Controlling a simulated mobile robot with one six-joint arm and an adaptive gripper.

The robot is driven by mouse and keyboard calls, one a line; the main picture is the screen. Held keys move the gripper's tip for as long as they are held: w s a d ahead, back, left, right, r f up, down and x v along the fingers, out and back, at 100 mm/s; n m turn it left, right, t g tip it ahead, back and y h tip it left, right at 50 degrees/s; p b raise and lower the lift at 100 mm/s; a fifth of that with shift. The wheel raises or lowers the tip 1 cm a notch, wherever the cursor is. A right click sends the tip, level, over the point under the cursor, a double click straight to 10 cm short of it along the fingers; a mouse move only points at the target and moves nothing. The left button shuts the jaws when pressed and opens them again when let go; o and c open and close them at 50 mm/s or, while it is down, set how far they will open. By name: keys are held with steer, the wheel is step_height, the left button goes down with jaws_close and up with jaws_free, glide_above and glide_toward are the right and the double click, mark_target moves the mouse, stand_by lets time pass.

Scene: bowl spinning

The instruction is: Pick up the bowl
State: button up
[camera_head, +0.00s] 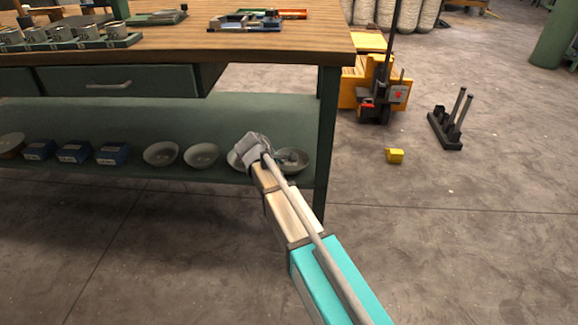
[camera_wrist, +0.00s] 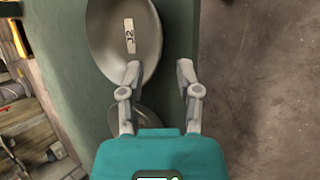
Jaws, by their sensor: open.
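Several pale grey bowls stand in a row on the workbench's lower shelf in the head view. The rightmost bowl (camera_head: 297,165) is partly hidden by my wrist and gripper. In the wrist view, a grey bowl (camera_wrist: 112,48) with a white label inside fills the upper middle. My gripper (camera_wrist: 158,72) is open and empty. Its left finger overlaps the bowl's lower right rim in the picture, and its right finger is outside the bowl over the green shelf. I cannot tell whether they touch. A second bowl (camera_wrist: 150,117) shows partly behind the left finger.
The shelf (camera_head: 130,120) lies under the wooden workbench top (camera_head: 170,52), with a green leg (camera_head: 327,130) close right of the bowls. Blue boxes (camera_head: 73,152) stand at left.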

steer(key=shift+f, duration=0.1)
steer(key=shift+b+x, duration=2.05)
steer(key=shift+x, duration=0.5)
steer(key=shift+w, duration=0.15)
jaws_close()
